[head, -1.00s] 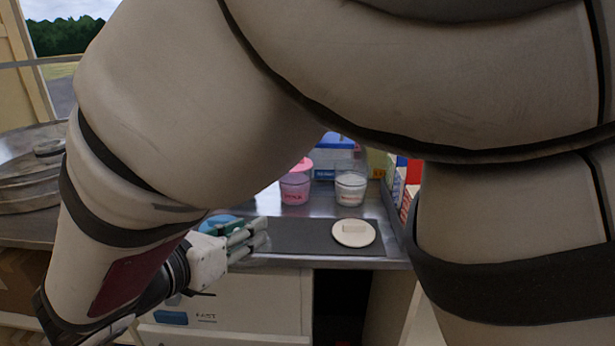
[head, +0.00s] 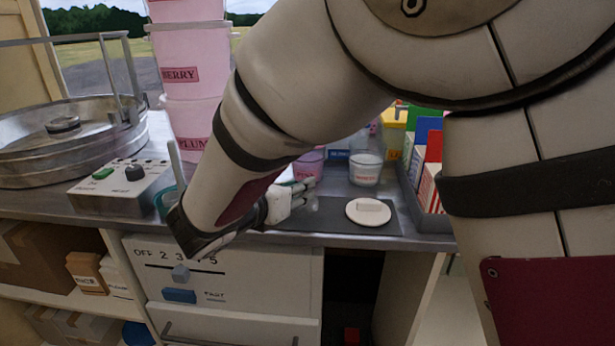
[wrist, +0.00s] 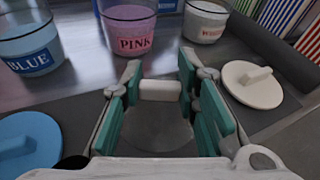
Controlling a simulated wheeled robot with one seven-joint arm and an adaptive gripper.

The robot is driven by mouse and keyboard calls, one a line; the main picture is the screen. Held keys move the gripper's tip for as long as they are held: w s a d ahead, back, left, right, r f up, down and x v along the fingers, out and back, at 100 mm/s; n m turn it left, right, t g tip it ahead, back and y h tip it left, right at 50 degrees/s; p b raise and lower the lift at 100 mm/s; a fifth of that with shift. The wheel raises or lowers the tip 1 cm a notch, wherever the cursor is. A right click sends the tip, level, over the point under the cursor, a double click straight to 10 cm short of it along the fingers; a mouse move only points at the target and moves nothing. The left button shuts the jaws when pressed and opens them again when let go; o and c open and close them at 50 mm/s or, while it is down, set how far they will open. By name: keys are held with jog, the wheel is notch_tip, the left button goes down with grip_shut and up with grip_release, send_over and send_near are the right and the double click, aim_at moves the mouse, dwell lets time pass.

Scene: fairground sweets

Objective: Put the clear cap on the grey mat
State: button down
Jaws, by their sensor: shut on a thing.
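My gripper (wrist: 160,88) is shut on the pale grip of the clear cap (wrist: 157,130), a see-through disc showing grey between the teal-padded fingers. In the head view my gripper (head: 308,190) is over the left part of the dark grey mat (head: 333,217), with the clear cap (head: 309,206) faintly visible below the fingertips. Whether the cap touches the mat cannot be told. A white cap (head: 368,211) lies on the right part of the mat and also shows in the wrist view (wrist: 252,84).
A blue cap (wrist: 28,142) lies at the left. Behind stand the blue tub (wrist: 29,42), pink tub (wrist: 130,28) and white tub (wrist: 206,20). A tray of striped boxes (head: 430,185) borders the right. A control box (head: 120,187) stands left.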

jog(key=shift+f, duration=0.25)
jog(key=c, duration=1.2)
grip_release()
jog(key=shift+f, duration=0.1)
jog(key=shift+c, duration=0.2)
